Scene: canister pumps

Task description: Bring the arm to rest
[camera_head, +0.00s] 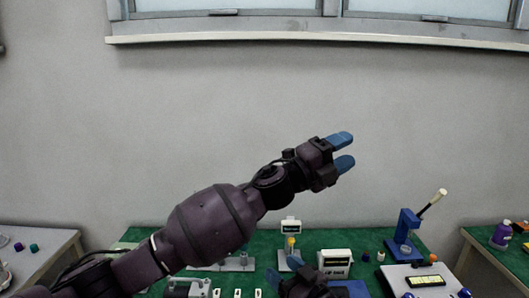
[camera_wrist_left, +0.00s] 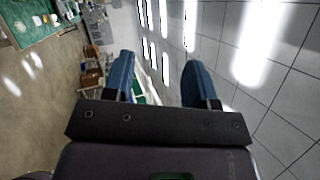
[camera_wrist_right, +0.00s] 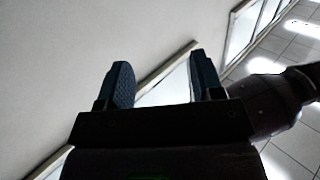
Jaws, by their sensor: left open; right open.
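My left arm reaches in from the left across the head view. Its gripper (camera_head: 344,152) is raised in front of the grey wall, well above the table, with two blue fingers apart and nothing between them. In the left wrist view its fingers (camera_wrist_left: 158,62) are also apart and empty. My right gripper (camera_head: 286,270) shows partly at the bottom of the head view, over the table's front, with its blue fingertips spread. In the right wrist view its fingers (camera_wrist_right: 162,62) are apart and empty, facing the wall and window ledge. Most of the right arm is out of the head view.
A green table top (camera_head: 262,242) lies below. It carries a blue press (camera_head: 405,235) with a pale handle, a white display box (camera_head: 336,264), a post-mounted display (camera_head: 290,226) and a white device (camera_head: 425,281) at right. Side tables flank it.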

